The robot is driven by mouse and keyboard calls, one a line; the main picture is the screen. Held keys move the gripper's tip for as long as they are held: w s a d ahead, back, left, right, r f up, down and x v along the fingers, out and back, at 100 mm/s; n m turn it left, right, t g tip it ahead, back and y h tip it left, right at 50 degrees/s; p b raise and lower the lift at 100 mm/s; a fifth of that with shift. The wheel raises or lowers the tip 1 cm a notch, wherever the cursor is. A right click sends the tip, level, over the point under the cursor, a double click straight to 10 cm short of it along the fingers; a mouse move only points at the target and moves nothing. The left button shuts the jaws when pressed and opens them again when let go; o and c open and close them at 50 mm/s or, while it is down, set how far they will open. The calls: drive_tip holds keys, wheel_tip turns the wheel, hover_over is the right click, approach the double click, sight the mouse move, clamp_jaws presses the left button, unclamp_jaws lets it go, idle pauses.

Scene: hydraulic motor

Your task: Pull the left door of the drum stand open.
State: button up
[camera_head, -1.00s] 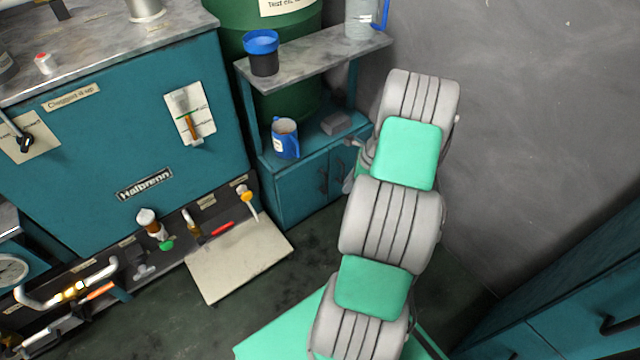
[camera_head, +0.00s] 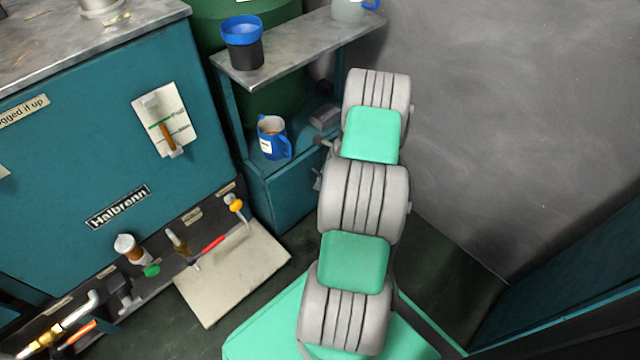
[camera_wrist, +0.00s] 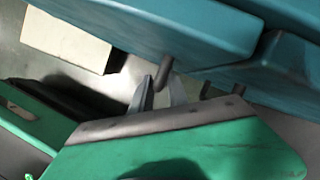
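The drum stand (camera_head: 283,196) is teal, under the green drum (camera_head: 268,100). Its left door shows beside my arm in the head view and looks closed. My arm hides the handles there. In the wrist view, a teal door panel (camera_wrist: 165,30) fills the top, with a dark handle (camera_wrist: 164,72) hanging from it. My gripper (camera_wrist: 160,95) has its two pale fingers apart, close to this handle. I cannot tell whether they touch it. A second dark handle (camera_wrist: 234,75) is to the right. In the head view my arm mostly hides the gripper.
A blue mug (camera_head: 271,138) stands on the stand's lower shelf, and a dark cup with a blue rim (camera_head: 243,45) stands on the upper shelf. A pale board (camera_head: 232,275) juts out at left. A grey wall is at right.

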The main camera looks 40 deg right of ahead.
drive_tip(key=shift+f, duration=0.15)
drive_tip(key=shift+c, duration=0.6)
clamp_jaws()
idle(0.8)
